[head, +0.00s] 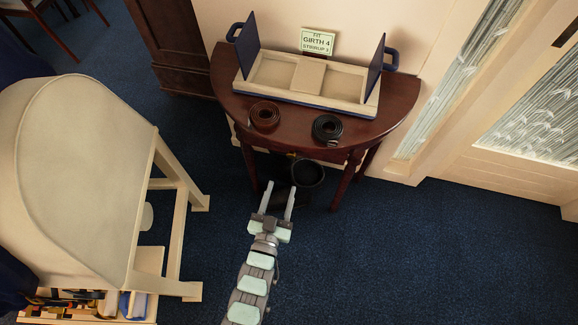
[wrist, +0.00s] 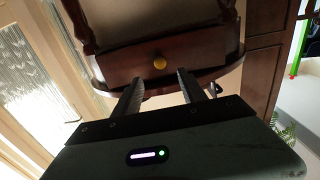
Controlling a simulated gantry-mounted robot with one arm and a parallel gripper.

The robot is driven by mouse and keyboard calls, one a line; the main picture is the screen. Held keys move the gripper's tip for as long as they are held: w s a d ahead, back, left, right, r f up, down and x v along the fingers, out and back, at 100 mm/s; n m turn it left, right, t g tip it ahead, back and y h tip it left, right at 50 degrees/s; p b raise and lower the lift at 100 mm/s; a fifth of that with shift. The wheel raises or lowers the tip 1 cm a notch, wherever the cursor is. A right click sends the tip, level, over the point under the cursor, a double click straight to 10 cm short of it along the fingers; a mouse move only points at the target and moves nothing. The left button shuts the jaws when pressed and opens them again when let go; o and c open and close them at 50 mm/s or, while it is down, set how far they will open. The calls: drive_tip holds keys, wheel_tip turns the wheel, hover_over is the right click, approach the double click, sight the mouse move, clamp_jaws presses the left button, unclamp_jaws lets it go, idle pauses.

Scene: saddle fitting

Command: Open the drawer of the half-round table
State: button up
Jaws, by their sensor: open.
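The half-round table (head: 398,98) is dark reddish wood and stands against the wall in the head view. Its curved top edge hides most of the drawer there. In the wrist view, which looks upside down, the drawer front (wrist: 122,68) shows with a round brass knob (wrist: 160,62) at its middle. The drawer looks shut. My gripper (head: 279,190) is open and empty, in front of the table and below its top. In the wrist view its fingers (wrist: 158,86) point toward the drawer, one on each side of the knob's line, apart from the knob.
On the table are a brown coiled strap (head: 265,115), a black coiled strap (head: 327,128), a divided tray (head: 345,97) and a sign (head: 318,42). A black bucket (head: 309,174) stands under the table. A padded stand (head: 75,190) is at left. Blue carpet (head: 420,250) is clear at right.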

sight(291, 157)
drive_tip(key=b+x, duration=0.2)
drive_tip(key=x, duration=0.8)
drive_tip(key=shift+w+r, duration=0.15)
drive_tip(key=shift+c, duration=0.4)
clamp_jaws()
idle(0.6)
